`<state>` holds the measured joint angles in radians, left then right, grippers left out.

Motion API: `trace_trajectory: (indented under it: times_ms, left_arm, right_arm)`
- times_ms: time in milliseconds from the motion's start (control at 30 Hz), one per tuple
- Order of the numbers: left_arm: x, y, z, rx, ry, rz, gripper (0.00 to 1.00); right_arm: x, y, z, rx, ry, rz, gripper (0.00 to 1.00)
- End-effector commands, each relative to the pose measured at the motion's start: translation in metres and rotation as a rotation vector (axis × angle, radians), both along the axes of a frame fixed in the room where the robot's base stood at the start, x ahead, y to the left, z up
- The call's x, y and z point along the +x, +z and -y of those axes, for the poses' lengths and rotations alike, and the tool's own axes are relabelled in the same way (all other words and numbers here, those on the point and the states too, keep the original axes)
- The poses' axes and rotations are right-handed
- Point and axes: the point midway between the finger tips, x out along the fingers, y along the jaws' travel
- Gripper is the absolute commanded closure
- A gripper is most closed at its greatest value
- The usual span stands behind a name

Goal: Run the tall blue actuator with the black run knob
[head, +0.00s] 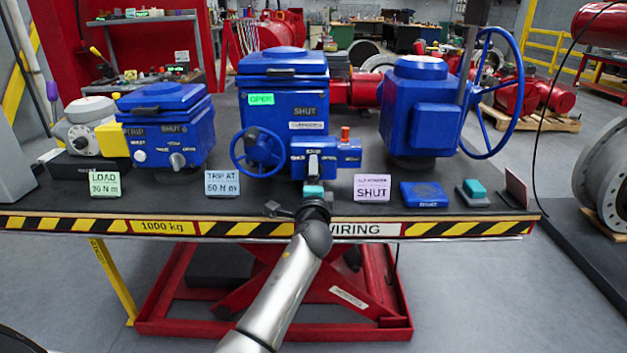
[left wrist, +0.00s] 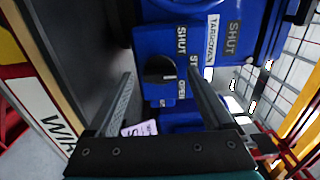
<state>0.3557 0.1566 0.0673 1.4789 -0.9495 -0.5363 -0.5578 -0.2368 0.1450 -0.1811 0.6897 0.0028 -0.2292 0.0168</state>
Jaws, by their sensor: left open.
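The tall blue actuator (head: 283,105) stands mid-bench with a lit green OPEN window (head: 261,99) and a small blue handwheel. Its control box (head: 321,160) juts forward on the right. In the left wrist view, the black run knob (left wrist: 160,69) sits on that box, beside the words SHUT, STOP and OPEN. I cannot tell its exact setting. My left gripper (head: 313,184) reaches in front of the box; in the left wrist view its open fingers (left wrist: 161,78) appear on either side of the knob, contact unclear. In the head view the gripper partly hides the box front. My right gripper is not visible.
A smaller blue actuator (head: 167,130) stands left, beside a grey unit with a yellow block. A blue actuator with a large handwheel (head: 491,93) stands right. A blue pad (head: 424,195) lies right.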

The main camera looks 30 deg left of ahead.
Motion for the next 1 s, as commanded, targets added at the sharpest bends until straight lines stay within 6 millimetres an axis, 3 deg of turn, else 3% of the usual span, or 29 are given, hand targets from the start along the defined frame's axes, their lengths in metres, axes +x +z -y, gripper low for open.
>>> trace_trajectory:
  times_ms: [267,1000]
  left_arm:
    - [0.0005,0.0002,-0.0003,0.0,0.0,0.0,0.17]
    - [0.0003,-0.0003,0.0002,0.0,-0.001,0.0,1.0]
  right_arm:
    - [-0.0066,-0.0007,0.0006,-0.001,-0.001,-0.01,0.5]
    - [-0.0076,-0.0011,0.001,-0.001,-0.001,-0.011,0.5]
